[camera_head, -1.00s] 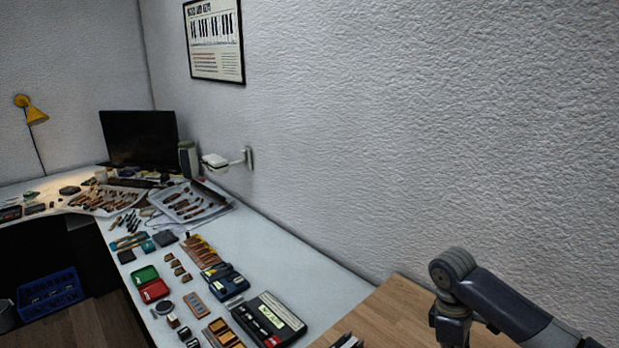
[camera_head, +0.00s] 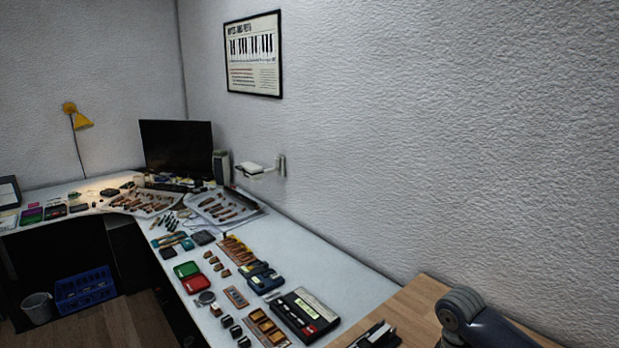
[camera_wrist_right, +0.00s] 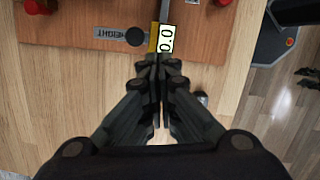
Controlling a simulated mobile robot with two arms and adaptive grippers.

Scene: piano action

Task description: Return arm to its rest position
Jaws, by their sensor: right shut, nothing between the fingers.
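My right arm (camera_head: 478,322) shows only in part at the lower right corner of the head view, over the wooden part of the bench. Its gripper is outside that view. In the right wrist view my right gripper (camera_wrist_right: 158,62) is shut and empty, with its fingers together. It is over a light wooden surface (camera_wrist_right: 62,85), its tips close to the edge of a reddish-brown board (camera_wrist_right: 85,22). A small white display reading 0.0 (camera_wrist_right: 166,38) is just beyond the fingertips. I cannot tell whether they touch. My left gripper is not in view.
The white bench (camera_head: 332,268) carries a black case (camera_head: 303,314), several small boxes and trays of tools. A monitor (camera_head: 176,148) stands at the corner. A blue crate (camera_head: 85,289) and a grey bin (camera_head: 38,308) are on the floor. Floor shows right of the wooden surface's edge.

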